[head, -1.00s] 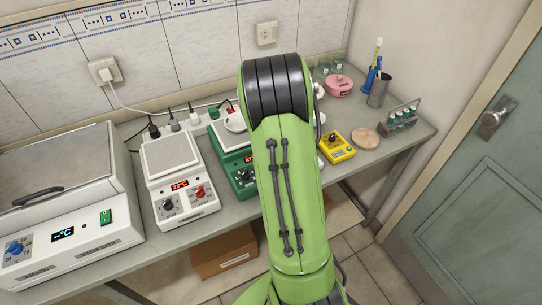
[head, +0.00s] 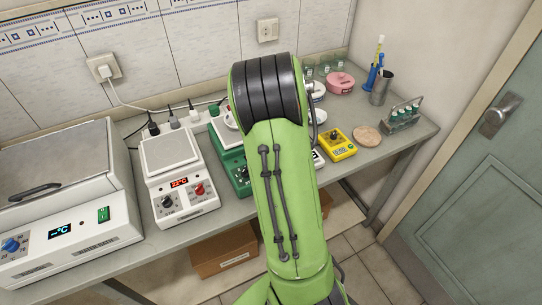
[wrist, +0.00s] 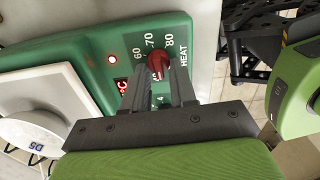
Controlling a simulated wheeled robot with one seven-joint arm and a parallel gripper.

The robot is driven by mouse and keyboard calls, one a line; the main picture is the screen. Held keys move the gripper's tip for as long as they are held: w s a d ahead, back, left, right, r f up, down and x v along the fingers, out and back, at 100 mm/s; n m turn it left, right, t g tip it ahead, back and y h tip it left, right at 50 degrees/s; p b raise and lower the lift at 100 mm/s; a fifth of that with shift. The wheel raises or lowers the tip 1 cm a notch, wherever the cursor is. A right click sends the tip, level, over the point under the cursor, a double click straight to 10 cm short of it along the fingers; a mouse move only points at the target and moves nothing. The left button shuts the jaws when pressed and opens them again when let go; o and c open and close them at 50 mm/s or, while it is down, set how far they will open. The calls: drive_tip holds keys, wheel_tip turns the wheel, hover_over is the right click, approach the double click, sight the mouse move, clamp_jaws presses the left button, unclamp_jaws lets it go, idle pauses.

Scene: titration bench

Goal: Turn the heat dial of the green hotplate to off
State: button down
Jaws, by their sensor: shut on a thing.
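The green hotplate (head: 234,165) stands on the bench, partly hidden behind my arm in the head view. In the wrist view its green front panel (wrist: 92,62) shows a red heat dial (wrist: 157,64) beside the word HEAT and the numbers 60, 70 and 80. My gripper (wrist: 160,76) is shut on this dial, one finger on each side. The dial's pointer and exact setting are hard to make out. A small red lamp (wrist: 112,59) is lit on the panel. The gripper and dial are hidden in the head view.
A white hotplate (head: 172,155) with its own red and black knobs stands close on the left, beside a large white bath (head: 75,240). A yellow device (head: 338,144), a round cork mat (head: 367,136) and a vial rack (head: 403,118) lie to the right.

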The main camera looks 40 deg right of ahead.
drive_tip(key=n+b, duration=0.1)
drive_tip(key=n, duration=0.5)
drive_tip(key=shift+s, duration=0.15)
drive_tip(key=shift+n, duration=0.3)
drive_tip(key=c, duration=0.9)
unclamp_jaws()
wheel_tip(320, 180, up, 16)
drive_tip(key=p, duration=0.3)
drive_tip(key=shift+s+f+p, duration=0.1)
drive_tip(key=shift+p, duration=0.3)
